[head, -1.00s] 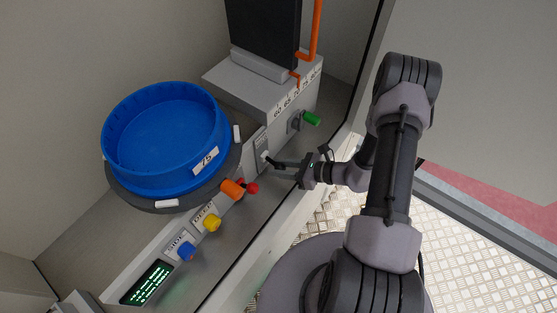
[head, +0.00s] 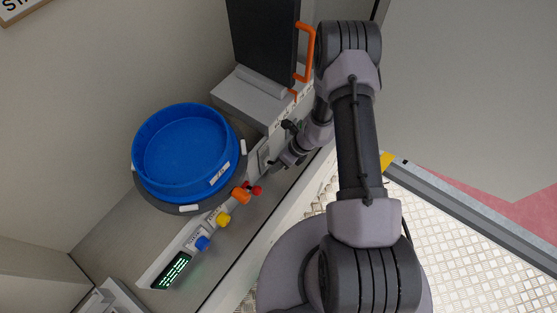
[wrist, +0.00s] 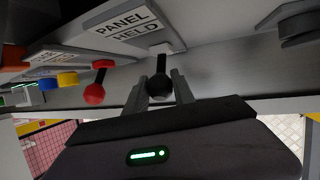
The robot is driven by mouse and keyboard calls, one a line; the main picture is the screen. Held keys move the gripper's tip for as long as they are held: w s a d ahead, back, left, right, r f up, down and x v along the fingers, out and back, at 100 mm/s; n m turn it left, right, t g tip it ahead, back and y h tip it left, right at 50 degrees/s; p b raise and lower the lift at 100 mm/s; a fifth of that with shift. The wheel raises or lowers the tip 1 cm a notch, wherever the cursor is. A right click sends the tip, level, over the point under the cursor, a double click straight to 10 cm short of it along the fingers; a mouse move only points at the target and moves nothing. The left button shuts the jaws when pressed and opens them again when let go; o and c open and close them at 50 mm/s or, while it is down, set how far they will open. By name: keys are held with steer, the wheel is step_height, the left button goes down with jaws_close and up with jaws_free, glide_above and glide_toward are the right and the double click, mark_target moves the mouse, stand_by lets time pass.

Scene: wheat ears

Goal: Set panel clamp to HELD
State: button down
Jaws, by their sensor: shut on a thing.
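The panel clamp is a small lever with a black ball knob (wrist: 159,88) on the machine's front panel, below a plate (wrist: 128,28) reading "PANEL HELD" in the wrist view. My gripper (wrist: 158,92) is shut on this lever, with one finger on each side of the black ball. The lever hangs downward in the wrist view. In the head view, my gripper (head: 276,164) is at the panel, just right of the red knob, and the lever itself is too small and covered to make out.
A red ball lever (wrist: 94,93) is close left of my gripper. Yellow (head: 223,219) and blue (head: 203,243) knobs and a green-lit display (head: 171,271) follow along the panel. A blue round tub (head: 183,150) stands above.

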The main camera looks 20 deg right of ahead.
steer(key=shift+r+h+p, duration=0.15)
steer(key=shift+h+p, duration=0.15)
steer(key=shift+p, duration=0.2)
steer(key=c, duration=1.1)
jaws_free()
steer(key=shift+w+a+g, duration=0.1)
steer(key=shift+g, duration=0.2)
steer(key=p+v, duration=0.4)
steer(key=v, duration=1.3)
steer(key=shift+r, duration=0.1)
